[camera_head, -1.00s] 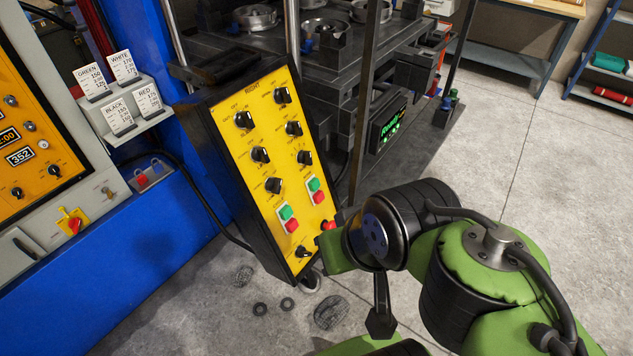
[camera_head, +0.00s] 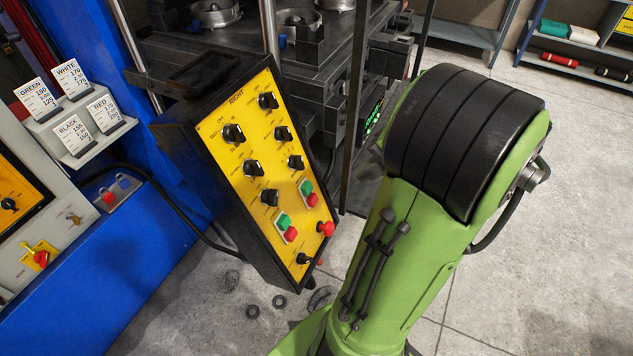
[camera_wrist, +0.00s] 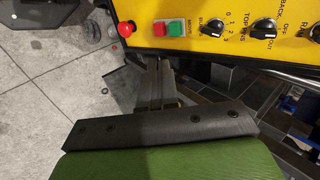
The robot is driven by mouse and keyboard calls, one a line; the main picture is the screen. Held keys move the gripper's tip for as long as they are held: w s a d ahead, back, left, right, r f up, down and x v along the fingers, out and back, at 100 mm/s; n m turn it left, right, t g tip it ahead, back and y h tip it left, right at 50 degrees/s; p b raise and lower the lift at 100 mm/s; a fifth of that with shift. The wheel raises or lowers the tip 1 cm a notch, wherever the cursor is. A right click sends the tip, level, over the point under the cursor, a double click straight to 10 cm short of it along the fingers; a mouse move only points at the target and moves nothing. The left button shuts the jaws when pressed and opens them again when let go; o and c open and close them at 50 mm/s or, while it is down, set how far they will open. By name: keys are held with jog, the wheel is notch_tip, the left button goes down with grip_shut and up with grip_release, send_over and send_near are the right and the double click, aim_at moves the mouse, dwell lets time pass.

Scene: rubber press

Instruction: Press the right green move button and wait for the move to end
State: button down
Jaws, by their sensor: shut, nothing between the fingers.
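The yellow control panel (camera_head: 240,150), marked RIGHT, stands tilted in a black housing. Its right column holds a green button (camera_head: 306,187) above a red button (camera_head: 312,200). In the wrist view the same green button (camera_wrist: 177,29) sits beside the red one (camera_wrist: 159,29), with a MOVE label next to them. A second green button (camera_head: 284,221) and red button are in the left column. My gripper (camera_wrist: 158,72) is shut and empty, below the panel's edge in the wrist view and apart from the buttons. My arm hides it in the head view.
A red mushroom button (camera_head: 326,228) is close to the right button pair. Black knobs (camera_head: 296,162) line the panel above it. The press (camera_head: 320,60) stands behind; its green-lit display (camera_head: 374,112) is mostly hidden by my arm. Grey floor (camera_head: 480,300) lies open at right.

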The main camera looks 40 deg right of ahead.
jog(key=b, duration=0.3)
send_near(311, 191)
notch_tip(311, 191, down, 4)
jog(key=shift+w+a+f, duration=0.1)
jog(key=shift+w+a, duration=0.1)
jog(key=shift+w, duration=0.4)
jog(key=shift+w+a+f, duration=0.1)
jog(key=shift+w+a, duration=0.15)
jog(key=shift+w, duration=0.3)
jog(key=shift+w+a+f, duration=0.1)
jog(key=shift+w+a, duration=0.1)
jog(key=shift+w, duration=0.4)
